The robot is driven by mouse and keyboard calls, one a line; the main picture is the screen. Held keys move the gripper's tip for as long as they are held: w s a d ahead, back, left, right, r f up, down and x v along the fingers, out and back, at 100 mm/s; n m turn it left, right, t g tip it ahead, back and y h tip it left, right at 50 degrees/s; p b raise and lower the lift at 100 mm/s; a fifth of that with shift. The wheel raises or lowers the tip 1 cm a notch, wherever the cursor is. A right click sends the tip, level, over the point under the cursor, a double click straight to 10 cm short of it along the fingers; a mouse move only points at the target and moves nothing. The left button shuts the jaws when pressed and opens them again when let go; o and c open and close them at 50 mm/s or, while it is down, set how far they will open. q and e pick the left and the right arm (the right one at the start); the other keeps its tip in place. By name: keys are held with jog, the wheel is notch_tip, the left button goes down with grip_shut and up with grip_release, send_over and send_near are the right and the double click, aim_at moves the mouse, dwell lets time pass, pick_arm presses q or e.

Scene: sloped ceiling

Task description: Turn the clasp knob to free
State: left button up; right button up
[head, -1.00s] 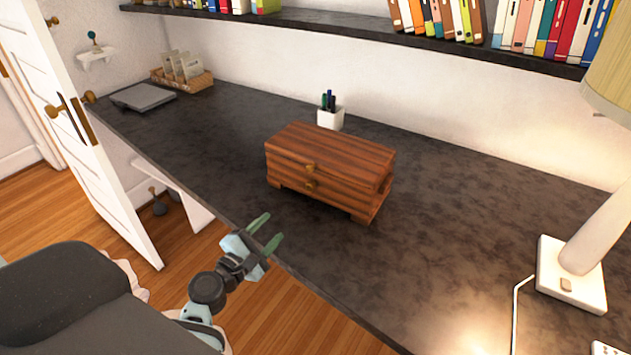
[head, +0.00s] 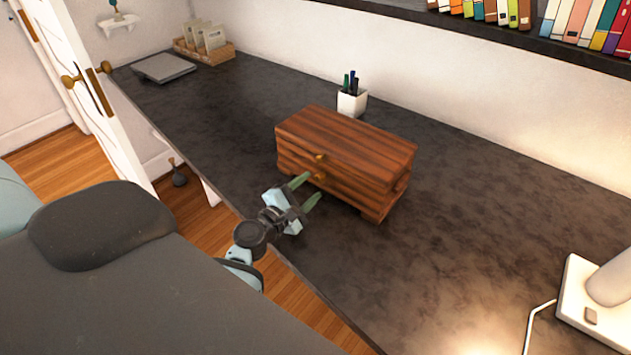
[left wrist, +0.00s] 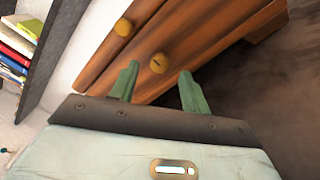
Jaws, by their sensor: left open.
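A wooden chest (head: 345,155) with a lid stands on the dark desk. Two round brass knobs sit one above the other on its front. In the left wrist view the lower knob (left wrist: 158,62) has a dark slot on its face, and the upper knob (left wrist: 123,27) looks plain. My left gripper (head: 308,190) is open and empty in front of the chest. In the left wrist view its green fingertips (left wrist: 157,76) are spread on either side of the lower knob, which appears beyond them; I cannot tell whether they touch the chest. My right gripper is not in view.
The dark desk (head: 470,250) is clear to the right of the chest. A white pen cup (head: 351,103) stands behind it. A laptop (head: 163,68) and a basket (head: 205,52) are at the far left. A lamp base (head: 595,300) with a cord stands at the right.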

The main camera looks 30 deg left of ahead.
aim_at(318, 180)
pick_arm(q)
jog(key=shift+w+d, duration=0.1)
jog(key=shift+w, duration=1.7)
jog(key=shift+c, duration=0.5)
